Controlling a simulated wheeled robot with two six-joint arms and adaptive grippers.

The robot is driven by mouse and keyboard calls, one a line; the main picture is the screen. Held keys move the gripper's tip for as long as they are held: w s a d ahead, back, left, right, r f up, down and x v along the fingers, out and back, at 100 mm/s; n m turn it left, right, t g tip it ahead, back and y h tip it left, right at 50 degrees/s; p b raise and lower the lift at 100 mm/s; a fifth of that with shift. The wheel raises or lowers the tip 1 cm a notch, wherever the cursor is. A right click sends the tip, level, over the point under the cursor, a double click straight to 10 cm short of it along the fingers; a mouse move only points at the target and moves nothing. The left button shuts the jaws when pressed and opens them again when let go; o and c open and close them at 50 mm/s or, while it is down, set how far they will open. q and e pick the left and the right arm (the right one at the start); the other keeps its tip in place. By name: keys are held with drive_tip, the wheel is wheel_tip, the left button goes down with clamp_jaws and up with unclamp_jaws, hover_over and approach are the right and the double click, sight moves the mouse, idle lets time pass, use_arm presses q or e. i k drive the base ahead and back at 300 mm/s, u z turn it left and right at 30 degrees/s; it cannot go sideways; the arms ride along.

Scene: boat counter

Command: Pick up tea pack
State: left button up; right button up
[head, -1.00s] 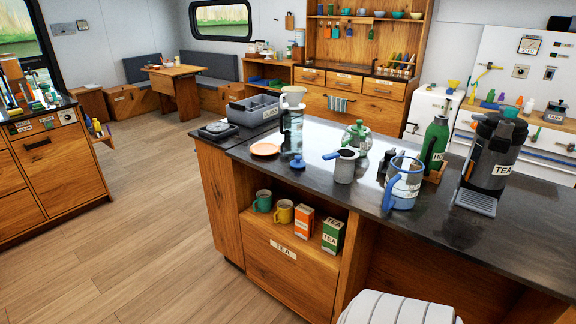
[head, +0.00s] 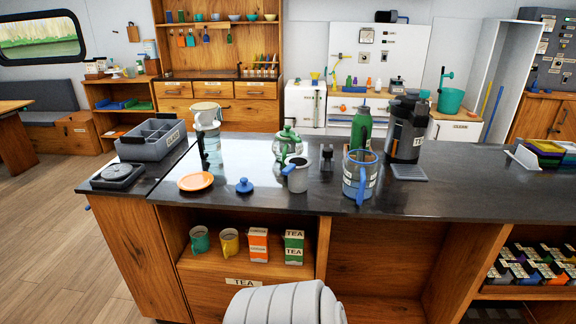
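Two tea packs stand upright on the open shelf under the counter. One is an orange and white box (head: 258,245); to its right is a green and white box labelled TEA (head: 294,247). A teal mug (head: 200,240) and a yellow mug (head: 229,242) stand to their left on the same shelf. Neither of my grippers shows in the head view. Only a pale ribbed rounded shape, which looks like part of my own body, shows at the bottom middle.
The dark counter top (head: 440,196) above holds a grey divided tray (head: 152,141), an orange plate (head: 196,181), a glass teapot (head: 290,146), a metal pitcher (head: 297,177), a blue-rimmed jug (head: 360,176) and a tea dispenser (head: 405,130). Clear wood floor (head: 50,235) lies left.

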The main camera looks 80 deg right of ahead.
sight(294, 239)
drive_tip(key=z, duration=0.6)
drive_tip(key=i, duration=0.75)
drive_tip(key=z, duration=0.85)
